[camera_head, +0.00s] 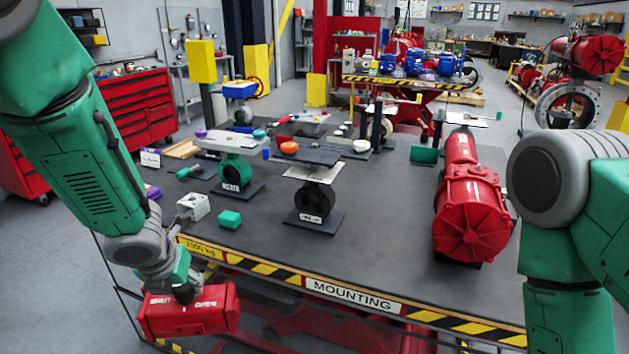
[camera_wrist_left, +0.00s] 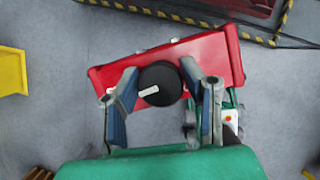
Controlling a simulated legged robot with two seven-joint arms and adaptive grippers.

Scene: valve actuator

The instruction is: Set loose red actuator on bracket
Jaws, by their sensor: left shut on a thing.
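The loose red actuator (camera_head: 188,312) is a red box held by my left gripper (camera_head: 184,290) in front of the table's front left edge, below the top. In the left wrist view the red actuator (camera_wrist_left: 205,62) shows with a round black knob (camera_wrist_left: 160,84) between the two fingers of my left gripper (camera_wrist_left: 160,98), which is shut on it. A bracket with a flat light plate (camera_head: 313,173) on a black stand marked with a label is at the table's middle. Another bracket with a green body (camera_head: 235,172) stands left of it. My right arm shows at the right; its gripper is out of view.
The table (camera_head: 375,235) has a striped front edge with a MOUNTING sign (camera_head: 352,295). A grey cube part (camera_head: 193,206) and a green block (camera_head: 230,219) lie near the front left. A large red cylinder actuator (camera_head: 470,213) lies at the right. Bare tabletop lies between.

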